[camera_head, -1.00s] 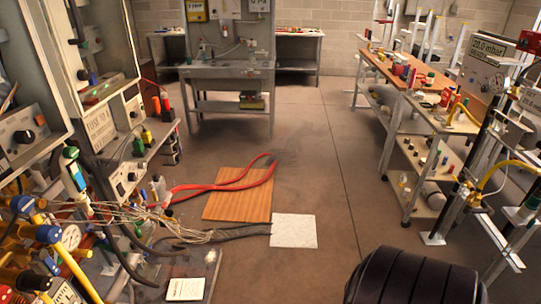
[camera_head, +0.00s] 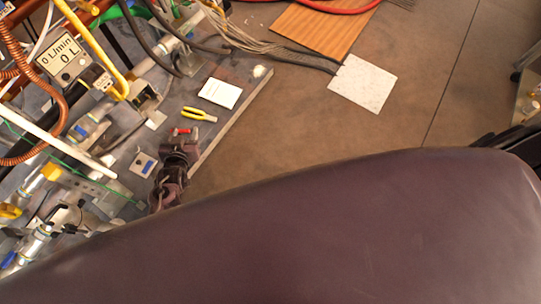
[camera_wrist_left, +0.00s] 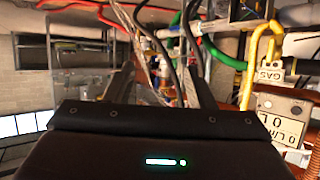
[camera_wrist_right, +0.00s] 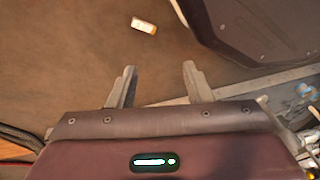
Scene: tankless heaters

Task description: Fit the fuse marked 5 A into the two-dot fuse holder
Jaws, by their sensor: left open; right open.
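No marking 5 A and no two-dot mark can be read in these views. My right gripper (camera_wrist_right: 159,70) is open and empty above brown floor. A small white piece with an orange end (camera_wrist_right: 145,25) lies beyond its fingers, its marking unreadable.
Pipes and hoses crowd the left. A white sheet (camera_head: 362,83) and a wooden board (camera_head: 318,28) lie on the floor. My own dark arm covers the foreground.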

